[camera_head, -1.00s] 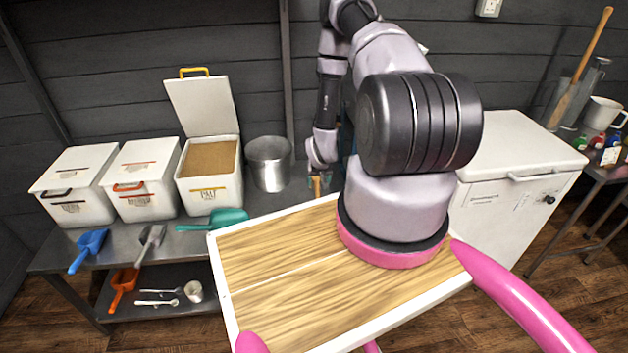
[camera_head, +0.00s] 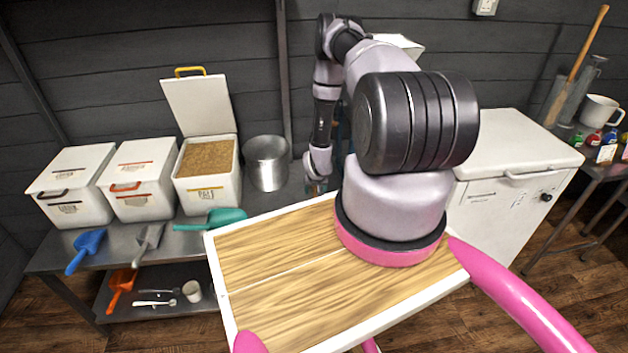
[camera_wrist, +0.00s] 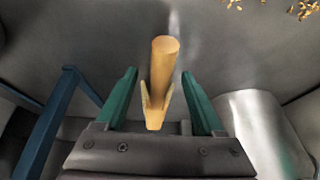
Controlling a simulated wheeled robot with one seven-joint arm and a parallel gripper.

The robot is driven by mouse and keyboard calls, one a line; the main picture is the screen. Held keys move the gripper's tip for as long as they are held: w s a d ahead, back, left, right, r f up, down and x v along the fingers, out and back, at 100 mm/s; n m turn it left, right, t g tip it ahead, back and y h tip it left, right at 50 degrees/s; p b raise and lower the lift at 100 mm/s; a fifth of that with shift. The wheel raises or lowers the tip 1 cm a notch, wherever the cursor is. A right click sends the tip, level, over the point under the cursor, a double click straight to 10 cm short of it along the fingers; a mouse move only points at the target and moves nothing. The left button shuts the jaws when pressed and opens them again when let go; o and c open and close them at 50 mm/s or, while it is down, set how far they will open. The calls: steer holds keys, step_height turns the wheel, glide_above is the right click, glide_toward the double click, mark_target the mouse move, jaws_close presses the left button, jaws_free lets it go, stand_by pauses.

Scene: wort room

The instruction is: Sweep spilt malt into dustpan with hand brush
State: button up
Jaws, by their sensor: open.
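In the wrist view a light wooden handle (camera_wrist: 164,62), which looks like the hand brush's, lies between the two green fingers of my gripper (camera_wrist: 159,74). The fingers are open, with a gap on each side of the handle. The brush's bristles do not show. Spilt malt grains (camera_wrist: 300,10) lie on the grey steel surface at the top right of the wrist view. In the head view my gripper (camera_head: 316,184) is low over the steel bench, right of the metal pot, and partly hard to make out. I cannot identify a dustpan in either view.
The steel pot (camera_head: 267,163) stands close left of my gripper. An open malt bin (camera_head: 207,190), two closed bins and several scoops, including a green one (camera_head: 212,219), are further left. A white chest (camera_head: 513,165) stands right. Blue bars (camera_wrist: 50,120) cross the wrist view's left.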

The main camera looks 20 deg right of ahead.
jaws_close()
steer(key=shift+r, duration=3.05)
